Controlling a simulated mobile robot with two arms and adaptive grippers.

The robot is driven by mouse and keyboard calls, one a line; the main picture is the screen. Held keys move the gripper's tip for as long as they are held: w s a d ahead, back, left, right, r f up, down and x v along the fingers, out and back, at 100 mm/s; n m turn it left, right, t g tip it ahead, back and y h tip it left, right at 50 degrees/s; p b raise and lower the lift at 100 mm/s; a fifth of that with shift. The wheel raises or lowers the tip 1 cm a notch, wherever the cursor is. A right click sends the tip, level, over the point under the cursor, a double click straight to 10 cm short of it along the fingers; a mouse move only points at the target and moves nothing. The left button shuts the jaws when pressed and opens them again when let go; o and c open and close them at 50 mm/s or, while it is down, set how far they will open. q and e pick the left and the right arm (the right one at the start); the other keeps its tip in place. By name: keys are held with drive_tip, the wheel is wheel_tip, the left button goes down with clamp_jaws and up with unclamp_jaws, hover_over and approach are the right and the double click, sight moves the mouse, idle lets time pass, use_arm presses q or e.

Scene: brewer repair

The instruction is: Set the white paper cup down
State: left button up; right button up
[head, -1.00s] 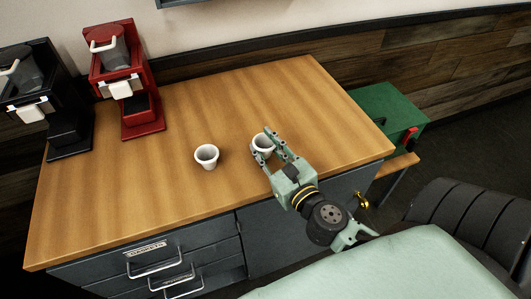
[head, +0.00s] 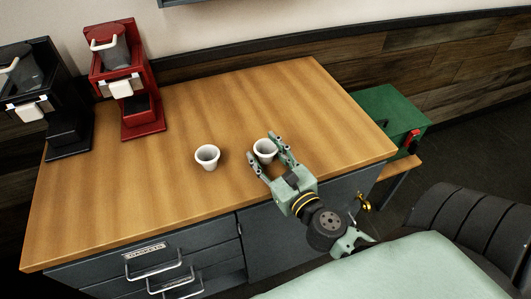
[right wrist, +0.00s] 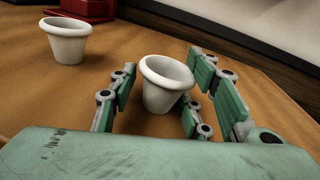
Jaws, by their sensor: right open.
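A white paper cup (head: 265,149) stands upright on the wooden counter (head: 200,195). My right gripper (head: 269,158) is open, with one finger on each side of this cup. In the right wrist view the cup (right wrist: 165,84) sits between the spread fingers (right wrist: 160,92), with a visible gap on the left side. A second white cup (head: 207,156) stands upright to the left on the counter, and it also shows in the right wrist view (right wrist: 67,40). My left gripper does not show.
A red brewer (head: 125,80) and a black brewer (head: 45,100) stand at the counter's left back. A green box (head: 390,112) sits beyond the right edge. The counter behind the cups is clear.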

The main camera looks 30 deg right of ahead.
drive_tip(key=shift+d+f, duration=0.1)
drive_tip(key=shift+f, duration=0.05)
drive_tip(key=shift+r+p, duration=0.3)
drive_tip(key=shift+r, duration=0.05)
drive_tip(key=s+b, duration=0.5)
drive_tip(key=s, duration=0.7)
drive_tip(key=shift+a+r, duration=0.3)
drive_tip(key=shift+a, duration=0.1)
